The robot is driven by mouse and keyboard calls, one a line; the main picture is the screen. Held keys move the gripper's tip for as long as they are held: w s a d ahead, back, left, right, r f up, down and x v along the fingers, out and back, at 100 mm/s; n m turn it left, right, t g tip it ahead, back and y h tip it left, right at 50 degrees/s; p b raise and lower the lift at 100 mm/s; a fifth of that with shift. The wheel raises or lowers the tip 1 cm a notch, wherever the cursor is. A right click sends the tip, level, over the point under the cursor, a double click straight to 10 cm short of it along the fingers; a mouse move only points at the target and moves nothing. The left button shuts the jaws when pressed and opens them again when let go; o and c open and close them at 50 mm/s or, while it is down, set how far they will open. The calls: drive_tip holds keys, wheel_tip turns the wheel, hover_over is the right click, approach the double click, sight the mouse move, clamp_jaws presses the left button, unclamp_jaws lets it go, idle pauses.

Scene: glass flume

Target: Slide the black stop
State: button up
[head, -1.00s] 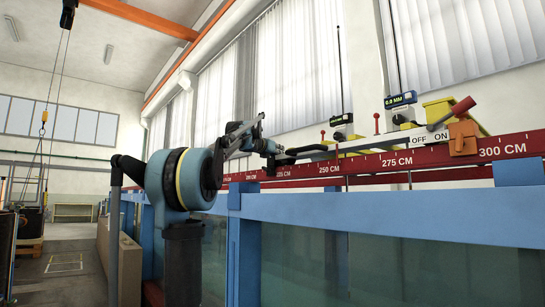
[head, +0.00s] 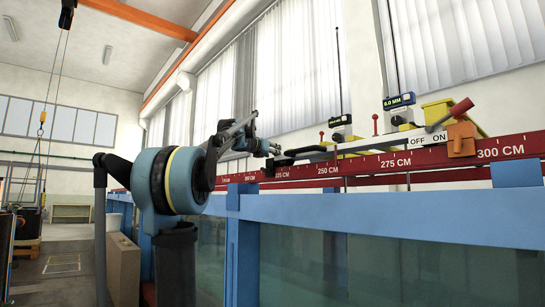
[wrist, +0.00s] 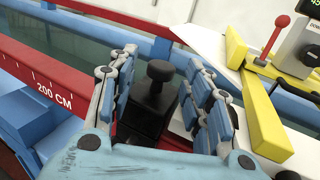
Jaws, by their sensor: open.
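My gripper (wrist: 163,62) is open, with one finger to the left of the knob and one to the right. The fingers do not appear closed on it. In the head view, my gripper (head: 268,147) is just above a small dark block on the rail, likely the stop (head: 275,162). The lower part of the stop is partly hidden by my gripper in the wrist view.
The red scale rail (head: 400,164) runs along the blue-framed flume. A yellow bracket (wrist: 262,115) and a red-knobbed lever (wrist: 277,33) stand to the right of my gripper. An orange clamp (head: 461,139) and an OFF/ON plate (head: 428,138) are farther right.

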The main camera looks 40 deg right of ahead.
drive_tip(key=v, duration=0.8)
drive_tip(key=shift+a, duration=0.1)
drive_tip(key=s+a+f+m+g+y, duration=0.1)
drive_tip(key=s+a+f+m+y, duration=0.15)
drive_tip(key=a+f+m, duration=0.75)
drive_tip(key=s+a+f+m+g+y, duration=0.1)
drive_tip(key=s+a+f+y, duration=0.2)
drive_tip(key=f, duration=1.4)
drive_tip(key=s+a+f+m+g+y, duration=0.15)
drive_tip(key=a+f+m, duration=0.45)
drive_tip(key=f, duration=0.8)
drive_tip(key=s+a+f+m+y, duration=0.2)
drive_tip(key=s+a+f, duration=0.3)
drive_tip(key=a+f, duration=0.3)
drive_tip(key=s+a+f+m+g+y, duration=0.1)
drive_tip(key=s+a+f+y, duration=0.3)
drive_tip(key=f, duration=0.9)
drive_tip(key=s+a+f+m+g+y, duration=0.1)
drive_tip(key=s+a+f+m+y, duration=0.2)
drive_tip(key=s+a+f, duration=0.5)
drive_tip(key=a+f, duration=0.3)
drive_tip(key=shift+a+f, duration=0.25)
drive_tip(key=shift+a, duration=0.15)
drive_tip(key=shift+s+g, duration=0.1)
drive_tip(key=shift+g, duration=0.15)
